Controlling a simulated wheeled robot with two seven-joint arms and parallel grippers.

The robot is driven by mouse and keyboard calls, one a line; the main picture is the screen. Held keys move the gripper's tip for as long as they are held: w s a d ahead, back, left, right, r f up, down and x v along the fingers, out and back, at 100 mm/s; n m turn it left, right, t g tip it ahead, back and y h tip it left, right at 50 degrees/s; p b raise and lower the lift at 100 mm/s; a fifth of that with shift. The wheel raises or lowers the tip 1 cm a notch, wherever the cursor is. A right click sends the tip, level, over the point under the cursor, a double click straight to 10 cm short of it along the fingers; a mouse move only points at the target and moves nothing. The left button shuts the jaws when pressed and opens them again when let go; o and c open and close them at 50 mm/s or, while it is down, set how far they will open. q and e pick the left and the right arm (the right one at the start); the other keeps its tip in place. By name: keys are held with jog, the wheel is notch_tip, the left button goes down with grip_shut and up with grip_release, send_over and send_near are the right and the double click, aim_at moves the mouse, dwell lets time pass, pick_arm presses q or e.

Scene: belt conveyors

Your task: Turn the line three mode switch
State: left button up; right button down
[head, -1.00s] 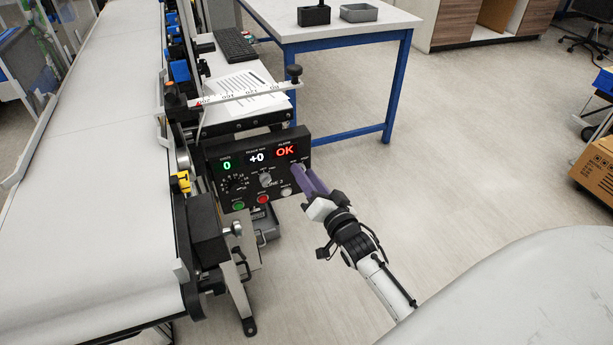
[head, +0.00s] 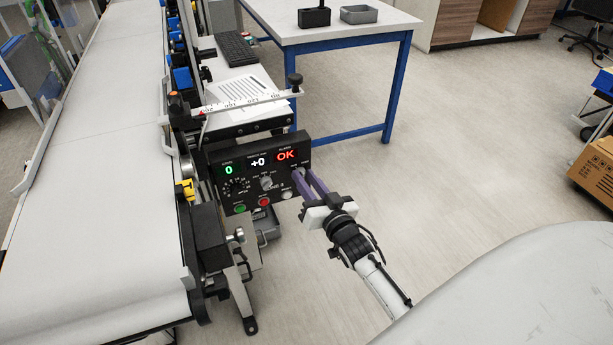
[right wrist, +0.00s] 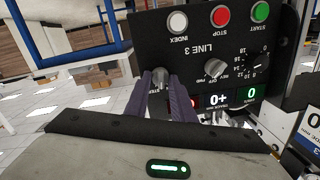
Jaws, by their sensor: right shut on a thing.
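The black LINE 3 control panel (head: 222,172) hangs beside the conveyor and shows upside down in the right wrist view (right wrist: 150,35). My right gripper (head: 303,175) is at the panel's right side. Its two purple fingers are shut on a grey knob (right wrist: 160,74), the right-hand one in the head view; the fingers partly cover it, and its label is too small to read. A second grey knob (head: 266,183) sits free near the panel's middle, and it also shows in the right wrist view (right wrist: 214,68). My left gripper is not in view.
Green (head: 240,208), red (head: 263,201) and white (head: 286,193) buttons line the panel's lower edge. Its displays read 0, +0 and OK. The conveyor belt (head: 85,200) lies left. A blue-legged table (head: 345,35) stands behind.

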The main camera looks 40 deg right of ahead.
jog(key=shift+a+n+g+p, duration=0.15)
jog(key=shift+n+p, duration=0.2)
jog(key=shift+n, duration=1.3)
jog(key=shift+n+g+p, duration=0.15)
jog(key=shift+n+p, duration=0.15)
jog(key=shift+n, duration=1.35)
jog(key=c, duration=1.5)
grip_release()
jog(key=shift+r, duration=0.1)
